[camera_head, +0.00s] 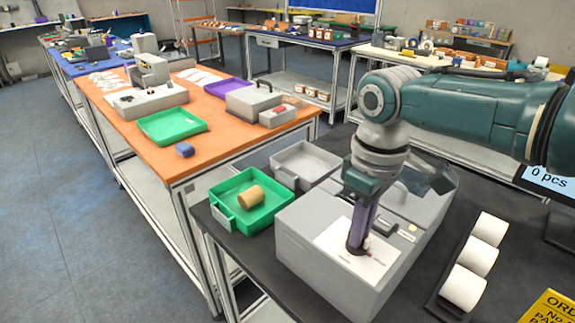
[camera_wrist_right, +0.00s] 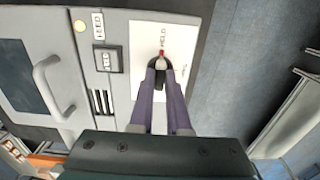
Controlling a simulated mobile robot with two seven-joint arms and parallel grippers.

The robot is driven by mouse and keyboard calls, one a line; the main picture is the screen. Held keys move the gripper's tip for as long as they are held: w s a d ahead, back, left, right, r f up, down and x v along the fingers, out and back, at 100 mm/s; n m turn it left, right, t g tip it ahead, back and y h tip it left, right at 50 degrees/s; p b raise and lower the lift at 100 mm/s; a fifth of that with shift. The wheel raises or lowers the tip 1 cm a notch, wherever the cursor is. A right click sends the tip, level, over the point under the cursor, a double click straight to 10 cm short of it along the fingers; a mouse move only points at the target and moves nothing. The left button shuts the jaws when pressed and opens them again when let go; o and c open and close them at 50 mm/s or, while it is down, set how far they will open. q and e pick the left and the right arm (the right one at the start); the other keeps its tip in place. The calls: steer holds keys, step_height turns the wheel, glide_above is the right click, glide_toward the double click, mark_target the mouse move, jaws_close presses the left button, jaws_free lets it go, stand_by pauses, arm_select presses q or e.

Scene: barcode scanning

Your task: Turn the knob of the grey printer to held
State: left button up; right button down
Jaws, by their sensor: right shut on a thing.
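The grey printer (camera_head: 310,240) stands on the dark table, with a white label panel (camera_head: 340,243) on its top. My right gripper (camera_head: 357,247) reaches down to this panel. In the right wrist view its purple fingers (camera_wrist_right: 164,72) are shut on the dark knob (camera_wrist_right: 161,63), one finger on each side. The knob's red mark (camera_wrist_right: 162,53) points up in that view, toward the small printed word that seems to read HELD (camera_wrist_right: 163,36). The fingers hide much of the knob. My left gripper is in neither view.
A green tray (camera_head: 225,213) with a brown roll (camera_head: 250,197) and a grey tray (camera_head: 330,160) sit left of and behind the printer. White rolls (camera_head: 477,256) lie in a dark rack to its right.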

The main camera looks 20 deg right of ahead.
stand_by(0.5)
steer(key=c, duration=0.9)
jaws_free()
step_height(320, 180, up, 10)
steer(key=shift+p, duration=0.8)
